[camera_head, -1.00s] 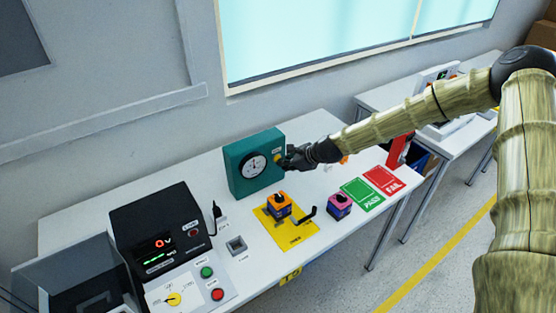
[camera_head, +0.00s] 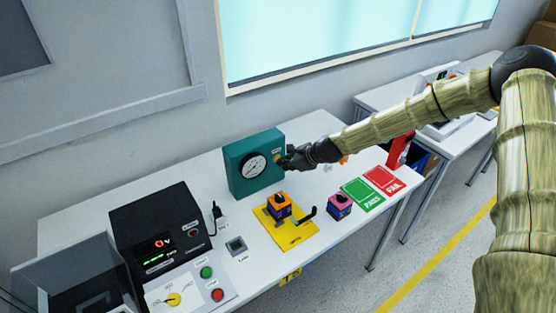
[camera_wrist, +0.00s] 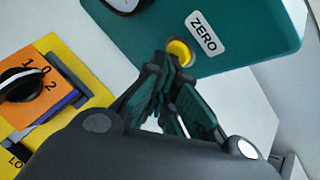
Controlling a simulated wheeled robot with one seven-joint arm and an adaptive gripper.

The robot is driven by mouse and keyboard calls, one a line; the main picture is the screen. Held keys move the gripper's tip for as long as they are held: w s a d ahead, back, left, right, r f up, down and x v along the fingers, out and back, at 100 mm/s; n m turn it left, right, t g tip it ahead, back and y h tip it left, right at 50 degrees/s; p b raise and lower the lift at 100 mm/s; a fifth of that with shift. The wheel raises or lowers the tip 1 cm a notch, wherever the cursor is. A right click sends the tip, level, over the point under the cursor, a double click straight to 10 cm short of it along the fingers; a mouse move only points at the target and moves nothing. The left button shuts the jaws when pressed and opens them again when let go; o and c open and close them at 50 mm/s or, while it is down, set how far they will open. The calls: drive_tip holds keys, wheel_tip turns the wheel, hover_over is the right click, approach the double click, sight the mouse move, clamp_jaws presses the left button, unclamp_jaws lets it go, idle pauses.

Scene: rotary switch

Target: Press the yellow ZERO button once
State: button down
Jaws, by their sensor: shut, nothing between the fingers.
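The teal gauge box (camera_head: 240,180) with a round white dial (camera_head: 254,167) stands on the white table. Its yellow ZERO button (camera_wrist: 179,52) shows in the wrist view beside the white ZERO label (camera_wrist: 203,34), on the teal face. In the head view the button (camera_head: 277,160) is a small yellow spot at the box's right side. My gripper (camera_wrist: 172,72) is shut and empty. Its fingertips lie at the lower edge of the button in the wrist view and partly cover it. I cannot tell whether they touch it. In the head view my gripper (camera_head: 287,162) is right at the box face.
An orange switch block (camera_head: 279,205) sits on a yellow plate (camera_head: 292,236) in front of the box. A pink block (camera_head: 339,206) stands beside the green PASS mat (camera_head: 362,193) and red FAIL mat (camera_head: 385,180). A black meter (camera_head: 160,235) stands at left.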

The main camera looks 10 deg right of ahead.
drive_tip(key=shift+s+d, duration=0.25)
drive_tip(key=shift+s, duration=0.4)
drive_tip(key=shift+s+d, duration=0.3)
drive_tip(key=shift+s, duration=0.5)
drive_tip(key=shift+s+d, duration=0.25)
drive_tip(key=shift+s, duration=0.5)
drive_tip(key=shift+s+d, duration=0.3)
drive_tip(key=shift+s, duration=0.5)
